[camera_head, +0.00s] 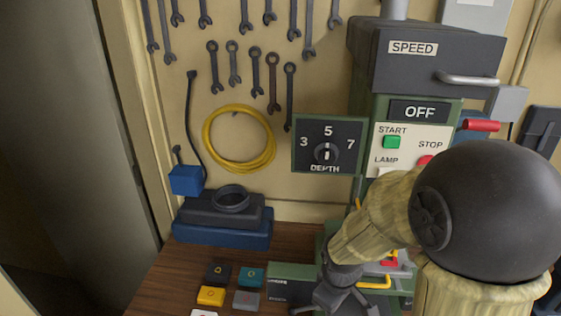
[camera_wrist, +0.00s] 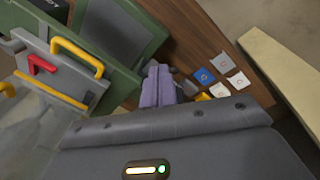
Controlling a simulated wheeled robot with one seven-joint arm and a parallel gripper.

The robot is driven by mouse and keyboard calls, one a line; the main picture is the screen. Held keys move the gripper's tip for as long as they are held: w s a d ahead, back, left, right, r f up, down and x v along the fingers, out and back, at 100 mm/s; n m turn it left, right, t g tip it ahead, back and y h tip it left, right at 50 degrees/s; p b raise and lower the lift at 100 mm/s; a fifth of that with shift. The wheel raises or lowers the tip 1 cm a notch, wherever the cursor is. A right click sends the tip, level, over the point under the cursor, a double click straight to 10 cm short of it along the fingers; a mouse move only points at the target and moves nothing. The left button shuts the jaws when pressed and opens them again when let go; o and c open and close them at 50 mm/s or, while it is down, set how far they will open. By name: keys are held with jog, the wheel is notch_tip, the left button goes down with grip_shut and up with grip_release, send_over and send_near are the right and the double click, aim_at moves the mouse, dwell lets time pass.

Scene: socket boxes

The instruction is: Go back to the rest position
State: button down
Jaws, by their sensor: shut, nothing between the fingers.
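My gripper (camera_head: 346,298) is low in the head view, in front of the green machine (camera_head: 370,108) and right of the small coloured boxes. My forearm and dark round joint cover part of the machine's lower right. The bench (camera_head: 180,268) also shows in the wrist view (camera_wrist: 205,35).
Black (camera_head: 219,273), teal (camera_head: 250,277), yellow (camera_head: 211,296) and grey (camera_head: 247,300) boxes stand on the bench left of my gripper. A depth dial panel (camera_head: 329,144) and yellow coil (camera_head: 239,167) are behind. In the wrist view, a yellow handle (camera_wrist: 78,55) is left of the fingers.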

jog(key=s+d+m, duration=0.1)
jog(key=m, duration=0.2)
jog(key=s+d+m+b, duration=0.1)
jog(key=m, duration=0.2)
jog(key=s+d+m+t, duration=0.1)
jog(key=s+m, duration=0.1)
jog(key=m, duration=0.1)
jog(key=shift+r+y, duration=0.25)
jog(key=shift+y, duration=0.05)
jog(key=shift+w, duration=0.15)
dwell(0.6)
jog(key=shift+d, duration=0.1)
